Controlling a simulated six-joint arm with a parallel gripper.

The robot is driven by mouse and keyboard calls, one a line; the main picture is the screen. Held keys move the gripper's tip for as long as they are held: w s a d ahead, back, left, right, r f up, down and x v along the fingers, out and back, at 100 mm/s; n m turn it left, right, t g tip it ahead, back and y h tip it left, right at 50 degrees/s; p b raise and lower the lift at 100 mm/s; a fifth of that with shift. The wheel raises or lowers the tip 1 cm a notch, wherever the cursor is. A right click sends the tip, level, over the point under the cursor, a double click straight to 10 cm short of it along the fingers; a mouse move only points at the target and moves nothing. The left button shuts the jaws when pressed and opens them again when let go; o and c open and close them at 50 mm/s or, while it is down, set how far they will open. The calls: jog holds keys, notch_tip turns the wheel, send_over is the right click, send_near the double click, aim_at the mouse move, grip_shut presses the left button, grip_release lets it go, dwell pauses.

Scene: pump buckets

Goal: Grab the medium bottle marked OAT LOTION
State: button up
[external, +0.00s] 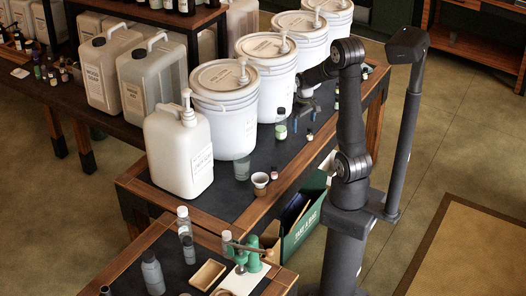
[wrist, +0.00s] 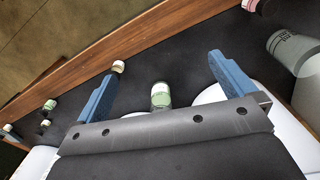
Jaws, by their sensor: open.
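No label reading OAT LOTION is legible in either view, so I cannot tell which bottle is the medium one so marked. My gripper (external: 304,119) is open, low over the dark table top beside the white buckets. In the wrist view, my gripper (wrist: 161,68) has its blue fingers spread wide. A bottle with a pale green label (wrist: 161,97) shows in the gap between them, apart from both; its lower part is hidden by the gripper body. It appears to be the bottle (external: 281,125) beside the gripper in the external view.
A small vial (wrist: 118,67) stands near the left finger. White buckets (external: 225,115) line the table's back side. A wooden rim (wrist: 125,45) edges the table; dark surface lies clear between.

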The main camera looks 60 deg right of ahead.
jog(key=c, duration=0.6)
jog(key=w+a+n+g, duration=0.1)
jog(key=w+a+n, duration=0.15)
jog(key=a, duration=0.65)
jog(key=w+a+n, duration=0.2)
jog(key=a+n, duration=0.1)
jog(key=a, duration=0.6)
jog(key=s+a+r+n+g, duration=0.1)
jog(key=s+a+n, duration=0.25)
jog(key=a, duration=0.85)
jog(key=s+a+r+n+g, duration=0.15)
jog(key=a+n, duration=0.35)
jog(key=a, duration=0.8)
jog(key=n+t, duration=0.4)
jog(key=n, duration=0.1)
send_near(181, 210)
jog(key=shift+g, duration=0.25)
notch_tip(181, 210, down, 8)
jog(key=shift+w, duration=0.1)
jog(key=shift+d+f, duration=0.15)
jog(key=shift+f, duration=1.15)
jog(key=shift+d+f, duration=0.15)
jog(key=shift+f, duration=1.2)
